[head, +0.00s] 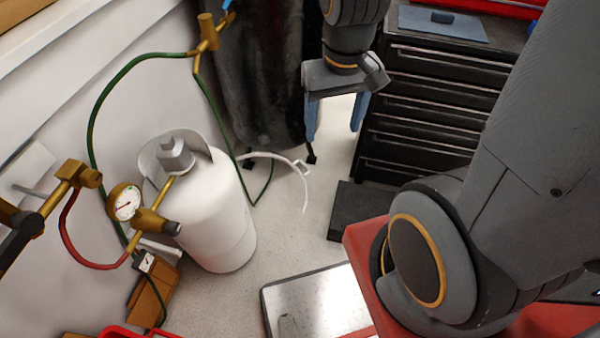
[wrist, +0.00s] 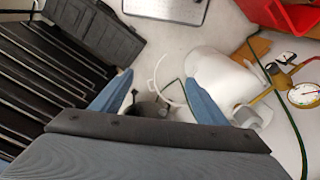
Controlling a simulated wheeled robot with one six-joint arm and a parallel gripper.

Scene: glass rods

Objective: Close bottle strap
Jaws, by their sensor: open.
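The white gas bottle (head: 215,225) stands upright against the wall at the left, with a grey valve cap on top. A thin white strap (head: 290,165) sticks out loose from its right side, curving to a free end above the floor, with a small buckle-like piece along it. In the wrist view, the bottle (wrist: 217,80) is right of centre and the strap (wrist: 156,72) shows between the fingers. My gripper (head: 335,132) is open and empty, its blue fingers pointing down to the right of the strap and apart from it. Its fingers also show in the wrist view (wrist: 160,80).
A black drawer cabinet (head: 435,100) stands close to the right of my gripper. A dark gas cylinder (head: 265,80) is behind. A pressure gauge (head: 125,202) and hoses are left of the bottle.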

